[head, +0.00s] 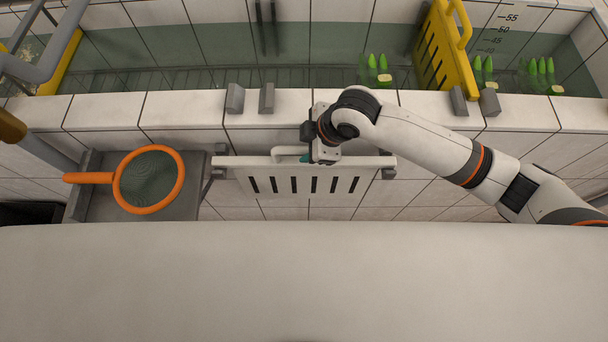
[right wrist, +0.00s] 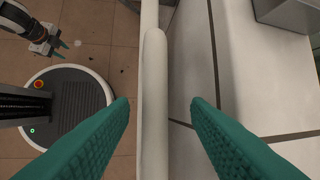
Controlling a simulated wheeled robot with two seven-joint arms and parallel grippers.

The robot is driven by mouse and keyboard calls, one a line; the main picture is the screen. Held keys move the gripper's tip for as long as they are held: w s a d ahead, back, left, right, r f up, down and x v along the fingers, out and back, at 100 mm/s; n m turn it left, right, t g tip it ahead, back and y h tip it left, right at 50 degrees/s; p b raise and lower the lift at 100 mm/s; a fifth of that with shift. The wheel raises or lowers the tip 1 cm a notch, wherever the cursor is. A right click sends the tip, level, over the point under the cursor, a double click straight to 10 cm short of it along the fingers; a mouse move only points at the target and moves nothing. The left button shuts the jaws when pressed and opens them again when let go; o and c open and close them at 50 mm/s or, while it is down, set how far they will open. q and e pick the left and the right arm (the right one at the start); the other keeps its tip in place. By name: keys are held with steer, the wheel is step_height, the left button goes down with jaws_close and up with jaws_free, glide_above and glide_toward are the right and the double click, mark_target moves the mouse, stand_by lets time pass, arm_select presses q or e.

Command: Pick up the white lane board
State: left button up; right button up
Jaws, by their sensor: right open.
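The white lane board (head: 313,187), with a row of dark slots, hangs upright on the front of the tiled wall. Its handle (head: 285,151) stands above its top edge. My right gripper (head: 313,158) is at the handle, pointing down. In the right wrist view the white handle bar (right wrist: 154,95) lies between the two teal fingers of my right gripper (right wrist: 160,102). They are open, with a gap on both sides of the bar. My left gripper (right wrist: 56,46) shows small in the right wrist view; its jaw state is unclear.
A yellow slotted board (head: 440,52) stands in the water trough behind the wall, with green stems (head: 375,68) nearby. Grey blocks (head: 235,99) sit on the wall top. An orange-rimmed net (head: 149,180) lies on a grey shelf (head: 191,205) to the left.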

steer(key=x, duration=0.4)
steer(key=shift+s+a+f+p, duration=0.1)
steer(key=shift+s+f+p, duration=0.05)
steer(key=shift+p, duration=0.25)
steer(key=shift+f, duration=0.1)
steer(key=shift+f, duration=0.2)
jaws_close()
steer(key=shift+r, duration=0.1)
